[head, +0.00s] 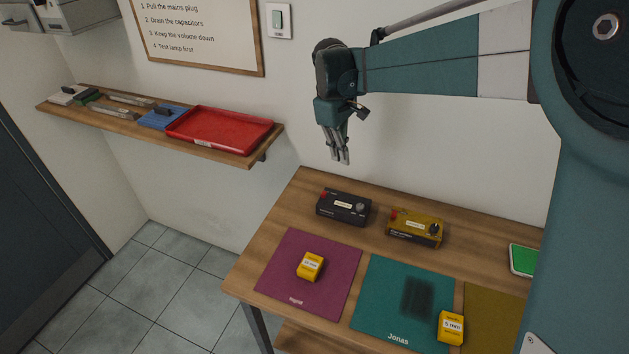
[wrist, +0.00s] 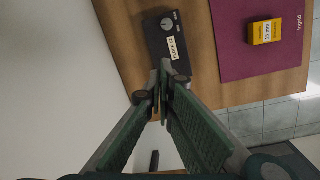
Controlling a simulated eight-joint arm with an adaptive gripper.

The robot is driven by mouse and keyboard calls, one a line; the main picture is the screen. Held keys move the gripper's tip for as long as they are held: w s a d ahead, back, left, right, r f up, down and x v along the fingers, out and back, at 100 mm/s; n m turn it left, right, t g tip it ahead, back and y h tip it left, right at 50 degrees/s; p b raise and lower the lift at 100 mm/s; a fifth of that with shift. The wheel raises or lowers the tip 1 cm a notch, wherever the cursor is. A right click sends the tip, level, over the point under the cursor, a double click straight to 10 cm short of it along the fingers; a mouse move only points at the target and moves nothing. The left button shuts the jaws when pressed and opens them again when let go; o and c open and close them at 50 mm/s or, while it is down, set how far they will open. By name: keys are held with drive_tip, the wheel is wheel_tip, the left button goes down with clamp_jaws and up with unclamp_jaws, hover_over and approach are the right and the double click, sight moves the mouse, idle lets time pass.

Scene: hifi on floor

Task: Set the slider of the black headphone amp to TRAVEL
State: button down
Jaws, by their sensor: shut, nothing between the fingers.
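A black box-shaped device (head: 343,207) with a pale label and a red part at its left end stands at the back left of the wooden table. It looks like the headphone amp. In the wrist view the black device (wrist: 158,52) shows a round knob, small markings and a pale label. I cannot make out a slider or its setting. My gripper (head: 341,161) is shut and empty, pointing down in the air above and behind the device. In the wrist view its fingertips (wrist: 165,72) overlap the device's near end and hide part of it.
A yellow device (head: 414,227) stands just right of the black one. Purple (head: 290,262) and teal (head: 383,320) mats lie in front, each with a small yellow box. A wall shelf (head: 247,157) at left holds a red tray (head: 219,130). The wall is close behind.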

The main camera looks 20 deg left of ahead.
sight(324, 194)
drive_tip(key=a+f+n+h+p, duration=0.1)
drive_tip(key=a+f+n+p, duration=0.2)
drive_tip(key=a, duration=1.2)
wheel_tip(324, 194, down, 3)
drive_tip(key=shift+s+a+f+n+g+p, duration=0.15)
drive_tip(key=shift+s+a+n+g+p, duration=0.15)
drive_tip(key=shift+g, duration=0.1)
drive_tip(key=x, duration=1)
drive_tip(key=shift+d+p, duration=0.15)
drive_tip(key=shift+p, duration=0.15)
drive_tip(key=d, duration=0.3)
drive_tip(key=shift+d, duration=0.55)
